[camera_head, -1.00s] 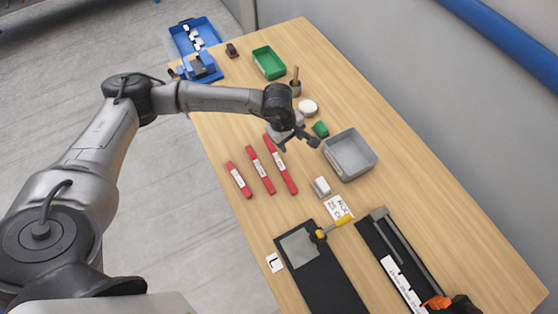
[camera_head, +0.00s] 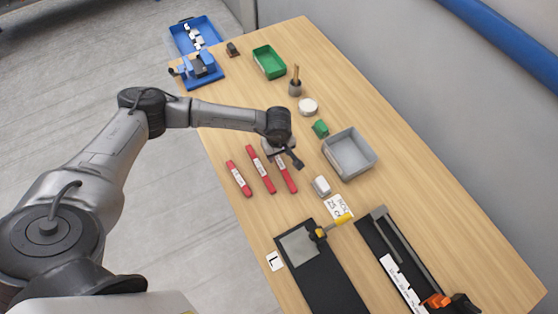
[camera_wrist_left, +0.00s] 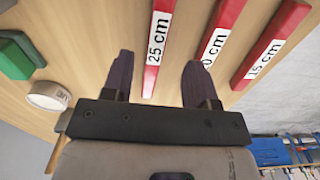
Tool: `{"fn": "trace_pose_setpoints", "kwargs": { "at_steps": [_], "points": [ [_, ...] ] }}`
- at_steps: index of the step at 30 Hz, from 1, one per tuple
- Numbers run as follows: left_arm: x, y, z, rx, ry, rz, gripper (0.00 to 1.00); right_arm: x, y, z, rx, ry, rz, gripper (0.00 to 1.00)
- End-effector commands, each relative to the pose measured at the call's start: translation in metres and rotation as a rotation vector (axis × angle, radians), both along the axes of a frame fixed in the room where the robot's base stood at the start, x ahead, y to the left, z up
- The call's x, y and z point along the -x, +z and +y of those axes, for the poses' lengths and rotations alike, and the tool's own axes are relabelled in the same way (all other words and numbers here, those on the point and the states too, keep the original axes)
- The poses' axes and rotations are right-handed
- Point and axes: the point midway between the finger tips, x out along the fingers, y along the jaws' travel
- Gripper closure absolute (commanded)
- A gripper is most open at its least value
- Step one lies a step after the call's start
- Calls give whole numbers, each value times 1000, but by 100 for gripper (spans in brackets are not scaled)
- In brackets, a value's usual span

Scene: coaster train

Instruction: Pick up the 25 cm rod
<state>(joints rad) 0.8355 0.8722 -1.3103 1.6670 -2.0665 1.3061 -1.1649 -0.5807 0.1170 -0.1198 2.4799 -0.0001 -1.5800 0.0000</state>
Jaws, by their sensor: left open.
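Three red rods with white labels lie side by side on the table. The 25 cm rod (camera_head: 289,182) is the rightmost and longest in the head view, partly hidden by my left gripper (camera_head: 286,158). In the left wrist view the 25 cm rod (camera_wrist_left: 150,82) shows between the spread fingers of my left gripper (camera_wrist_left: 159,75). The gripper is open and empty, over the rod; I cannot tell its exact height. The middle rod (camera_head: 264,178) and the 15 cm rod (camera_head: 238,178) lie to the left. My right gripper is not in view.
A grey bin (camera_head: 368,165), a green block (camera_head: 320,128) and a white round item (camera_head: 308,107) lie right of the gripper. A white block (camera_head: 321,186) and dark fixtures (camera_head: 325,280) lie nearer the front. A green tray (camera_head: 269,62) stands farther back.

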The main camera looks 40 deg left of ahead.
Motion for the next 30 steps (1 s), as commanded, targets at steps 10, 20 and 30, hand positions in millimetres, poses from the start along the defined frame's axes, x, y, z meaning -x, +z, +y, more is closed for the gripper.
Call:
{"fn": "trace_pose_setpoints", "kwargs": {
  "at_steps": [10, 20, 30],
  "points": [
    [-3, -36, -1, 0, 1, 2, 47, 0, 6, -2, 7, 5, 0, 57],
    [-3, -53, -1, 1, 1, -1, 47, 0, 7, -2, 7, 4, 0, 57],
    [-3, -53, -1, 1, 1, -1, 66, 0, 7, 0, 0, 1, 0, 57]
  ]
}}
